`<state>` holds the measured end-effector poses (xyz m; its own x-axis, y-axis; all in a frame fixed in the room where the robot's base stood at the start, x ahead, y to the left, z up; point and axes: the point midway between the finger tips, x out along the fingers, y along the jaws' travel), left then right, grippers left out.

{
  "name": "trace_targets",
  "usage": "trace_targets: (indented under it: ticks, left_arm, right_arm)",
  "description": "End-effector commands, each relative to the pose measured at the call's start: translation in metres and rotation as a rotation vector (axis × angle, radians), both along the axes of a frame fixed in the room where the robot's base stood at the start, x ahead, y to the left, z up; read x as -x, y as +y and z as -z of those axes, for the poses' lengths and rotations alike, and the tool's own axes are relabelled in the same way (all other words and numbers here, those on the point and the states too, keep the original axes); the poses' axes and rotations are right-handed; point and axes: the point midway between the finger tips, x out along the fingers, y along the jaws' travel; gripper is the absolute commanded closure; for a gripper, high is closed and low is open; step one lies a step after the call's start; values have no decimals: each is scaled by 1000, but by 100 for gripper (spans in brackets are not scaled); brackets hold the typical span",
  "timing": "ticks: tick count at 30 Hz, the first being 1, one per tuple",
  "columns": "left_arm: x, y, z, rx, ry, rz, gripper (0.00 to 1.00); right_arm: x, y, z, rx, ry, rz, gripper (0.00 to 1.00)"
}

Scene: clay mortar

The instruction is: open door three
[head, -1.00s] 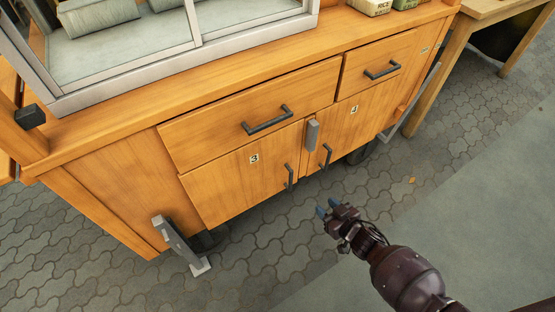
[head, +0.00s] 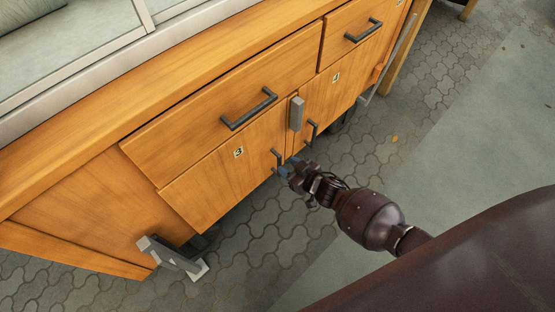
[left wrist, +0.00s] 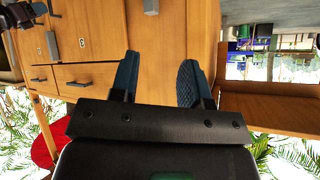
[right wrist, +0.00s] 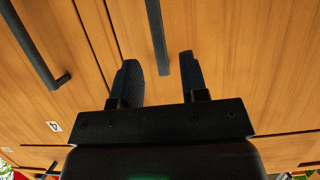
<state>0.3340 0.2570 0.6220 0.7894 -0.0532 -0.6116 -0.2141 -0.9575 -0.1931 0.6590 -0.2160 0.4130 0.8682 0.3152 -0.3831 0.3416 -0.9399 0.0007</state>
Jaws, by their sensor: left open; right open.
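Door three (head: 222,180) is the shut left wooden door of the cabinet, marked by a small "3" label (head: 238,152). Its dark bar handle (head: 277,158) is near its right edge. My right gripper (head: 285,168) is open right at this handle. In the right wrist view the handle (right wrist: 157,35) stands between the open fingers (right wrist: 160,78), its end near fingertip level; contact cannot be told. My left gripper (left wrist: 158,80) is open and empty, facing the wooden cabinet; it is outside the head view. Door three (left wrist: 100,35) also shows in the left wrist view.
Door four (head: 345,90), with its own handle (head: 311,132), is close to the right. A grey latch block (head: 296,113) sits between the doors. A drawer with a dark handle (head: 249,109) is above door three. A metal foot (head: 170,255) stands at lower left. Paved floor in front is clear.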

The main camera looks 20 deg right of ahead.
Motion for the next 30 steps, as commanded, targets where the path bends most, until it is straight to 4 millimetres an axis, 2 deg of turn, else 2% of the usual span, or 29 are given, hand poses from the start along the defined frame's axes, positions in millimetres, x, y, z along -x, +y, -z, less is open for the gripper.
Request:
trace_targets:
  ticks: [1,10,23,26,30]
  left_arm:
    - [3,1,5,6,0,-4,57]
    - [2,3,6,30,-49,-18,57]
    - [0,3,4,38,-68,-21,57]
    - [0,3,4,38,-68,-21,57]
    - [0,3,4,38,-68,-21,57]
  right_arm:
    - [-4,3,9,-1,7,-1,60]
    - [-34,14,19,-1,5,0,60]
    - [-43,16,18,-1,-1,0,60]
    - [-43,16,18,-1,-1,0,72]
    - [-43,16,18,-1,-1,0,93]
